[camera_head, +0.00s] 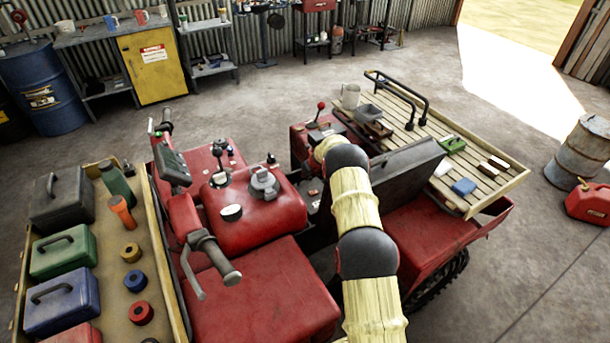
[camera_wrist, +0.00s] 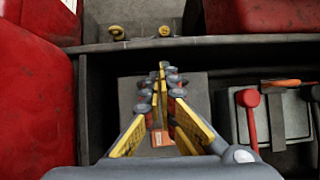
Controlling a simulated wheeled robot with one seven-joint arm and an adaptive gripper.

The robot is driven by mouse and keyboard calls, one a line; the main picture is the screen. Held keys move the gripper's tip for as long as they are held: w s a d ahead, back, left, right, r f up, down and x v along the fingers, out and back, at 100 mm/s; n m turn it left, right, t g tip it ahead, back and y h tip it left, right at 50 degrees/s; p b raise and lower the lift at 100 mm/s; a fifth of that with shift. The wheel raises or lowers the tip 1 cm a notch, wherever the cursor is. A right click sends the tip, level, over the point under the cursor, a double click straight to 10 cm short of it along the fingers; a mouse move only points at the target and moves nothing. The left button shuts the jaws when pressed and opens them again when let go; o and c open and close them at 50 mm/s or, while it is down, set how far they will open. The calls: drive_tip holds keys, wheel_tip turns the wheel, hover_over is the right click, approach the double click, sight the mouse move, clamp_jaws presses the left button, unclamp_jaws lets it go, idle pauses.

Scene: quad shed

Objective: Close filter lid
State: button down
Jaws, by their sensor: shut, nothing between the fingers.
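A dark grey flat panel (camera_head: 410,172), which looks like the raised filter lid, stands tilted up beside my arm on the red quad. My gripper (camera_wrist: 163,66) is shut and empty in the wrist view, with its yellow-padded fingers over a dark open compartment (camera_wrist: 97,95). Inside that compartment, below the fingers, is a flat grey surface (camera_wrist: 195,92) with a small orange-and-white label (camera_wrist: 161,138). I cannot tell whether this surface is the filter or its lid. Whether the fingers touch anything is unclear. My arm hides the gripper in the head view.
A battery-like box (camera_wrist: 280,115) with a red lead (camera_wrist: 250,105) sits right of the fingers. Red bodywork (camera_wrist: 35,85) flanks the left. A slatted rack (camera_head: 485,180) carries small items behind the panel.

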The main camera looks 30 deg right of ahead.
idle(0.3)
drive_tip(key=v, duration=1.2)
drive_tip(key=shift+r, duration=0.1)
